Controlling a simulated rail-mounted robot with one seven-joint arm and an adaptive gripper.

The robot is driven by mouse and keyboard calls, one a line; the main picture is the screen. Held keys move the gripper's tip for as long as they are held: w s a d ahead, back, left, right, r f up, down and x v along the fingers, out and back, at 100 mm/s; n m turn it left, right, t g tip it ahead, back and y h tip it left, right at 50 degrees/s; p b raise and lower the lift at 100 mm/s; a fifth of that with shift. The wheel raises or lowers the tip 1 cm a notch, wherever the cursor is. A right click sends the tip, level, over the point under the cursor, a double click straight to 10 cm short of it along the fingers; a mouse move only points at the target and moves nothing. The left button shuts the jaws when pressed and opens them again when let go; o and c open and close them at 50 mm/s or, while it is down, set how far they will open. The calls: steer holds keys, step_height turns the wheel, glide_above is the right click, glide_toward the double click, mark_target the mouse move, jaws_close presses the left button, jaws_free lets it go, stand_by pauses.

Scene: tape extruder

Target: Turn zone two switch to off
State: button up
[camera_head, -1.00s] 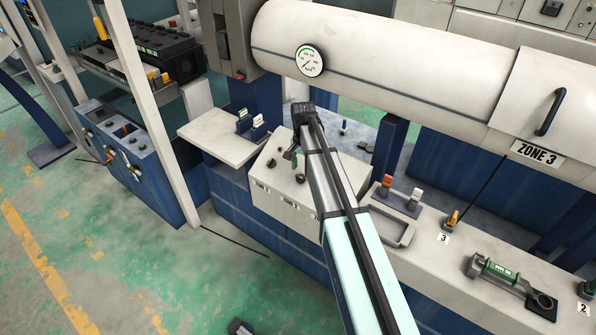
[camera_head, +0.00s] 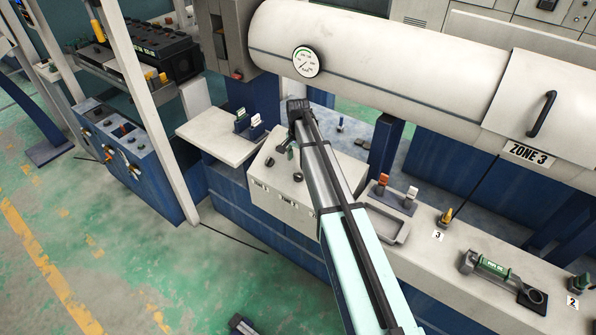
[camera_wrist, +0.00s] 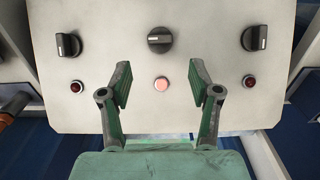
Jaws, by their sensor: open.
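A pale control panel shows in the wrist view (camera_wrist: 220,112) and in the head view (camera_head: 318,172). It carries three black rotary switches in a row. The middle switch (camera_wrist: 160,40) has its grip lying sideways, and the lamp (camera_wrist: 161,84) below it glows pink. The left switch (camera_wrist: 68,46) and right switch (camera_wrist: 255,38) have upright grips. I cannot read zone labels on the panel in the wrist view. My gripper (camera_wrist: 158,76) is open and empty, its green-padded fingers below the middle switch in the picture, on either side of its lamp.
Dark red lamps (camera_wrist: 77,87) (camera_wrist: 249,81) sit below the outer switches. A large pale cylinder with a gauge (camera_head: 306,62) runs behind my arm. A pale shelf (camera_head: 205,130) lies left.

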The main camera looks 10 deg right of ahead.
mark_target(298, 173)
step_height(298, 173, down, 8)
steer(key=shift+r+p, duration=0.1)
steer(key=shift+p, duration=0.8)
steer(key=shift+c, duration=0.3)
steer(key=c, duration=1.1)
